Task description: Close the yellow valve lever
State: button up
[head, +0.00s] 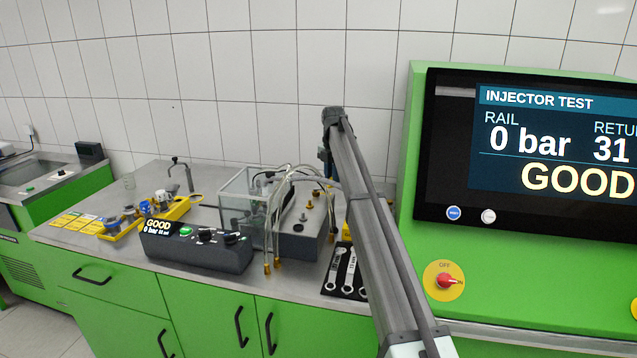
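I cannot single out the yellow valve lever with certainty. A small yellow part (351,216) shows at the left edge of my arm, beside the pump block, and is mostly hidden. The grey pump block (297,245) has brass fittings on top and stands right of the clear tank (240,208). My arm rises from the bottom right to a bend above the bench and covers the area behind it. A small dark and blue piece shows just below that bend. I cannot make out my gripper's fingers; they seem hidden behind the arm.
A black control box (195,247) reading GOOD stands at the bench front. Clear hoses (290,172) arch over the pump block. Wrenches lie on a black mat (330,284). Yellow trays (122,231) stand at left. A green cabinet (500,285) with a screen (550,150) fills the right.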

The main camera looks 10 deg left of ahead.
jog(key=shift+s+d, duration=0.1)
dwell(0.3)
jog(key=shift+s+d, duration=0.45)
jog(key=shift+s, duration=0.5)
jog(key=shift+s+d, duration=0.15)
jog(key=shift+s, duration=0.55)
jog(key=o, duration=1.3)
jog(key=shift+o, duration=0.2)
jog(key=shift+r, duration=0.15)
jog(key=shift+r, duration=2.85)
